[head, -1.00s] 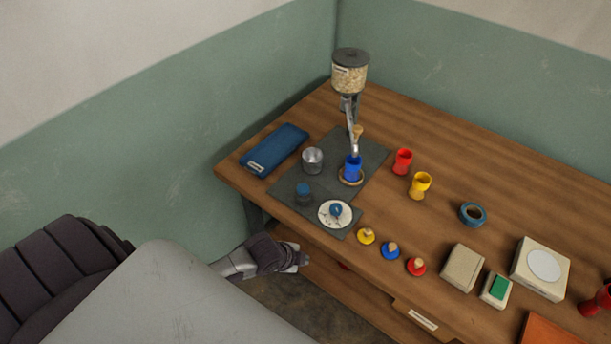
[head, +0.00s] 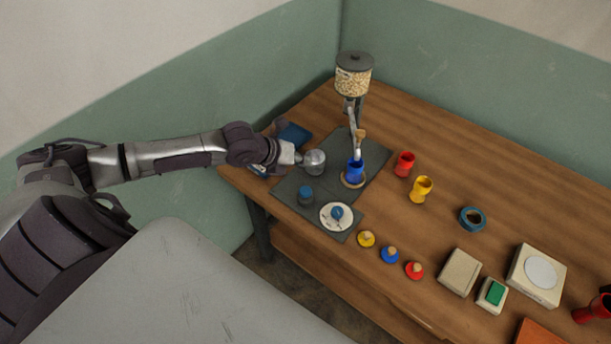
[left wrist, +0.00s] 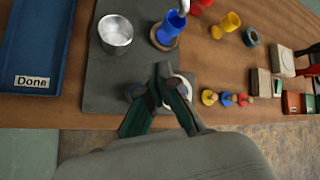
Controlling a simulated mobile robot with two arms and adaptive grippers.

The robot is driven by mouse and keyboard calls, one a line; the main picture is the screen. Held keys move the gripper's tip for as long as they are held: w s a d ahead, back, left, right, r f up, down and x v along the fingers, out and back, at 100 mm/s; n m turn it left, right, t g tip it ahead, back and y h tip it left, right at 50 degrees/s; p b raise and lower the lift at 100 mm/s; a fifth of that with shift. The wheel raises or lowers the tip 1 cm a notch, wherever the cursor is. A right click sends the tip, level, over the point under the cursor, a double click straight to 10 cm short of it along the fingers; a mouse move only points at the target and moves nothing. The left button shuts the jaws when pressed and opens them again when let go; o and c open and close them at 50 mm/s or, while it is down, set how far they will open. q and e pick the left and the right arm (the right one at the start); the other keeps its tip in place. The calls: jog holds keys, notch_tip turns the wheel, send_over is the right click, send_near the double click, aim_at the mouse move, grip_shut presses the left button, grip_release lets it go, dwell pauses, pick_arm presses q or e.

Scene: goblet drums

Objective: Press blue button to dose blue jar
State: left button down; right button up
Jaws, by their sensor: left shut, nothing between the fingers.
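The blue jar (head: 355,171) stands upright on a round wooden coaster (head: 353,183) under the dispenser spout (head: 356,148). It also shows in the left wrist view (left wrist: 171,27). A short dark cylinder with a blue top (head: 305,191), which looks like the blue button, stands on the grey mat (head: 287,182). A white disc (head: 327,222) with a blue knob (head: 337,213) lies nearby; its function is unclear. My left gripper (head: 298,159) is shut and empty, beside the metal cup in the head view. In the left wrist view its fingertips (left wrist: 163,68) partly cover the cylinder and disc.
A metal cup (head: 315,161) stands on the mat near my gripper. A blue tray (head: 295,135) labelled Done (left wrist: 32,81) is partly hidden by my arm. Red (head: 404,164) and yellow (head: 421,189) jars, knobbed lids (head: 390,254) and a tape roll (head: 472,219) are to the right.

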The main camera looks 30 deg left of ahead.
aim_at(307, 189)
pick_arm(q)
jog(key=shift+f, duration=0.1)
notch_tip(307, 189, down, 8)
jog(key=b, duration=0.6)
jog(key=shift+b, duration=0.3)
jog(key=shift+f+b, duration=0.3)
jog(key=shift+f, duration=0.05)
jog(key=shift+f, duration=0.1)
dwell(0.8)
jog(key=shift+f, duration=0.3)
jog(key=shift+s+f+b, duration=0.1)
jog(key=shift+f+b, duration=0.9)
jog(key=shift+f, duration=0.05)
dwell(0.9)
jog(key=shift+r, duration=0.1)
jog(key=shift+r+p, duration=1.2)
jog(key=shift+r, duration=0.15)
